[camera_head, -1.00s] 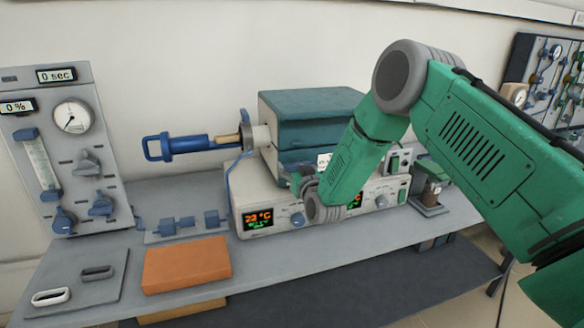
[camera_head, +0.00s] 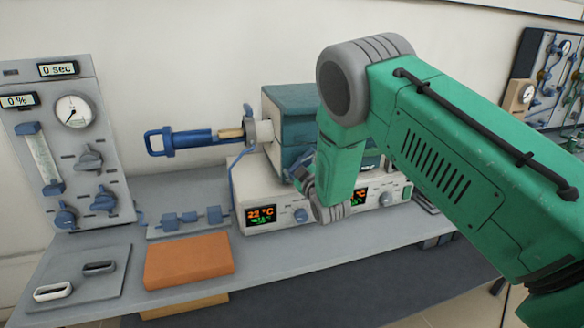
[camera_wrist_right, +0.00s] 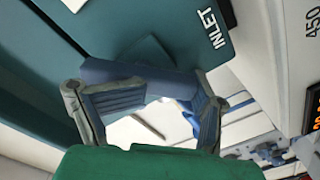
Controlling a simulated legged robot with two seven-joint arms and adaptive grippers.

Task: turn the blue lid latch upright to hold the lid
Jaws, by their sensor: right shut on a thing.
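The furnace's teal lid (camera_head: 290,101) sits above its teal body and pale base (camera_head: 275,205). The blue lid latch (camera_wrist_right: 140,75) shows in the right wrist view as a blue bar crossing between my two fingers, beside the teal panel marked INLET (camera_wrist_right: 200,35). My right gripper (camera_wrist_right: 148,92) is shut on this latch, with a finger at each end of the bar. In the head view my right gripper (camera_head: 304,178) is at the furnace front, largely hidden behind my wrist, and the latch cannot be made out there. My left gripper is not in view.
A blue-handled rod (camera_head: 185,140) sticks out left of the furnace. A gauge panel (camera_head: 70,150), an orange block (camera_head: 188,262) and a grey plate with two handles (camera_head: 100,290) stand to the left. My right arm covers much of the right side.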

